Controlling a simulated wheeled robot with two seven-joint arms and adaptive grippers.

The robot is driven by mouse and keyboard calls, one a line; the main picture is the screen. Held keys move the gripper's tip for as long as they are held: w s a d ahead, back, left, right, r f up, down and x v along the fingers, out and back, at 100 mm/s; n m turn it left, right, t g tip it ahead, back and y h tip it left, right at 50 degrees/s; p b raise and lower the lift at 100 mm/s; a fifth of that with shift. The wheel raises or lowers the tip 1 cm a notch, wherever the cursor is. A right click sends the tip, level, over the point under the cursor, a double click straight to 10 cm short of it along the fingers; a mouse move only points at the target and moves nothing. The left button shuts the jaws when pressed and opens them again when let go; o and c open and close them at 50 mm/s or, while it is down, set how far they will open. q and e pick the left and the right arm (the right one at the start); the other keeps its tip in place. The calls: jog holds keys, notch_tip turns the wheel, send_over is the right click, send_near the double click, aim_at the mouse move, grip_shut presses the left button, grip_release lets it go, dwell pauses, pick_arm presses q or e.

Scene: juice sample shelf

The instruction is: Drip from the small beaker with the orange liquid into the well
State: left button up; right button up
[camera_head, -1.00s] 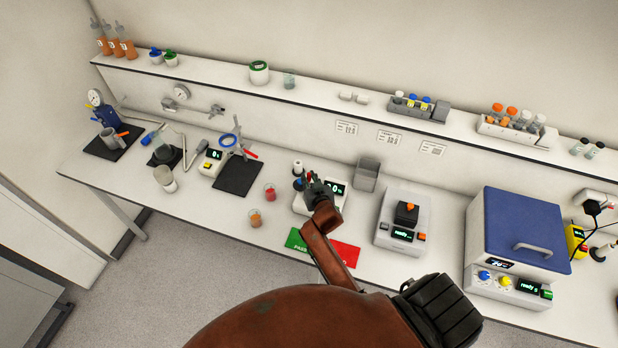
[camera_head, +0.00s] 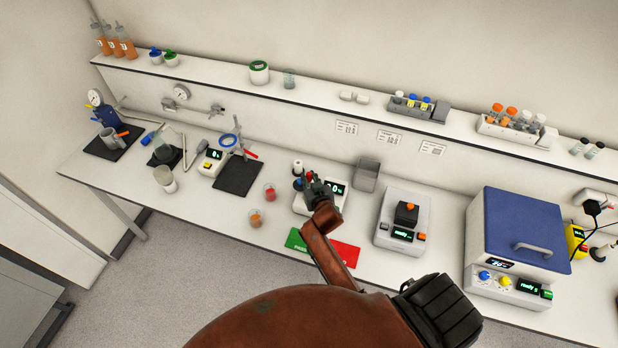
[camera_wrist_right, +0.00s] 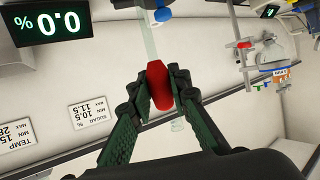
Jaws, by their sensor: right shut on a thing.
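My right gripper (camera_head: 313,188) is over the white meter (camera_head: 302,206) with the green display. In the right wrist view its fingertips (camera_wrist_right: 158,95) are shut on the red bulb (camera_wrist_right: 160,86) of a dropper. The meter's display (camera_wrist_right: 48,28) reads 0.0 %. I cannot make out the well. The small beaker with orange liquid (camera_head: 256,219) stands on the bench, left of the meter. My left gripper is not in view.
A small beaker with red liquid (camera_head: 270,192) stands beside the orange one. Green (camera_head: 296,240) and red (camera_head: 344,253) mats lie in front of the meter. A grey bin (camera_head: 366,174) stands behind, and another device (camera_head: 403,222) is to the right.

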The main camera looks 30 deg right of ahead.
aim_at(309, 173)
notch_tip(309, 173, up, 3)
jog(key=p, duration=0.2)
jog(key=shift+f+p, duration=0.1)
jog(key=shift+p, duration=0.2)
jog(key=shift+r+p, duration=0.4)
jog(key=shift+r, duration=0.3)
